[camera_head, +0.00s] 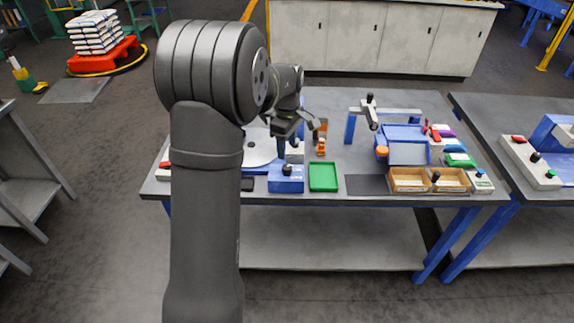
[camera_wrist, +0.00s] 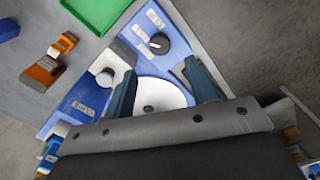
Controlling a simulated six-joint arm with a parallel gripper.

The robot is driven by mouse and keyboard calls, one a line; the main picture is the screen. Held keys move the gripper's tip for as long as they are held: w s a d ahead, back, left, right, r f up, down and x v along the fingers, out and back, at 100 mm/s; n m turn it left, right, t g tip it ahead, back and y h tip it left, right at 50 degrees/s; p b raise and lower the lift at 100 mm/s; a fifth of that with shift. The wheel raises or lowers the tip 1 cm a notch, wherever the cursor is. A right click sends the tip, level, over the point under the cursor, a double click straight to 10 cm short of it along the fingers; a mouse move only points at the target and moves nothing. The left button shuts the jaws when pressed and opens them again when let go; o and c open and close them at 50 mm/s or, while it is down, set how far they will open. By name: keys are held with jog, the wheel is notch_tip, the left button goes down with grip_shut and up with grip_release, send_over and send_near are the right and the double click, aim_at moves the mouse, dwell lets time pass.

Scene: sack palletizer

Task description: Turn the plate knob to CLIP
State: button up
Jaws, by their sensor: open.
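A blue box with a dark knob (camera_head: 287,169) stands at the front of the table, left of the green tray. In the wrist view this knob (camera_wrist: 159,43) sits on a blue face with small pale labels beside it; I cannot read them surely. A white round plate (camera_wrist: 168,92) lies behind the box, partly hidden by my fingers, and shows in the head view (camera_head: 258,148). My gripper (camera_wrist: 160,66) is open and empty above the plate, with the dark knob ahead of its fingertips and apart from them. In the head view my gripper (camera_head: 288,130) is partly hidden by my arm.
A pale round knob or post (camera_wrist: 105,78) stands on a blue labelled part beside the plate. Orange parts (camera_wrist: 42,74) and a green tray (camera_wrist: 98,12) are nearby. Wooden bins (camera_head: 408,180) and a blue machine (camera_head: 403,135) stand at the right.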

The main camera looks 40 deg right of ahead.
aim_at(287, 166)
notch_tip(287, 166, down, 8)
jog(key=shift+f, duration=0.25)
jog(key=c, duration=1)
